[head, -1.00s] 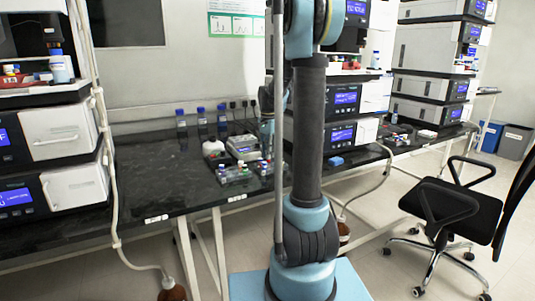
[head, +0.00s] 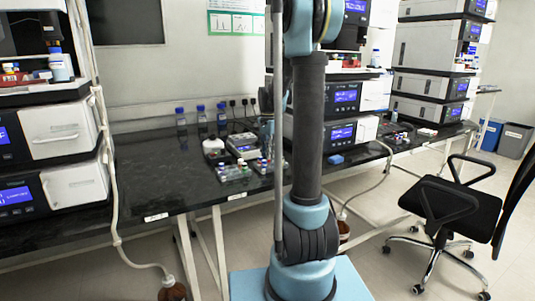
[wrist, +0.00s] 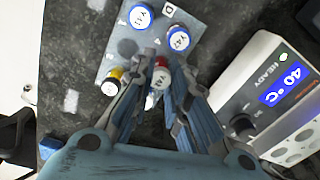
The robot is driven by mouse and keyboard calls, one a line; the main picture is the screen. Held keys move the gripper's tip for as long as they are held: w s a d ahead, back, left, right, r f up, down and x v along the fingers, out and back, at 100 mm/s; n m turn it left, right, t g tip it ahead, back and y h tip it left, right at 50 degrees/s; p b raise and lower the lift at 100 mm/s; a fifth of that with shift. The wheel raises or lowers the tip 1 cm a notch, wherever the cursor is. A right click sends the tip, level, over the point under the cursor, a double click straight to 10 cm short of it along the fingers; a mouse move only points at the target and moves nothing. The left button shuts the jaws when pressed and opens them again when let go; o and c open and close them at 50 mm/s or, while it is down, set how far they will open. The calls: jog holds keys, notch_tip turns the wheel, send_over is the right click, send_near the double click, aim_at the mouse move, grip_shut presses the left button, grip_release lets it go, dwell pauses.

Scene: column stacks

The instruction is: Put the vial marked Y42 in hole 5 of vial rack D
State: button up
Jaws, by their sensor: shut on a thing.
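In the wrist view, my gripper (wrist: 155,82) points down over a grey vial rack (wrist: 112,46) with the letter D on it. Its jaws are closed around a small vial with a red cap (wrist: 161,77); the marking on this vial is not readable. Two blue-ringed white caps stand in the rack beyond my fingertips: one (wrist: 142,14) reads like Y41, the other (wrist: 178,38) like Y47, the last digits unsure.
A white heater block (wrist: 262,92) with a 40 °C display stands close to the right of my fingers. In the head view, small racks (head: 232,175) sit near the bench's front edge, with blue-capped bottles (head: 201,117) behind. The dark bench (head: 140,185) is clear to the left.

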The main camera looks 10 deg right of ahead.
jog(key=shift+f, duration=0.3)
jog(key=o, duration=1.2)
jog(key=shift+c, duration=0.2)
jog(key=shift+r, duration=3)
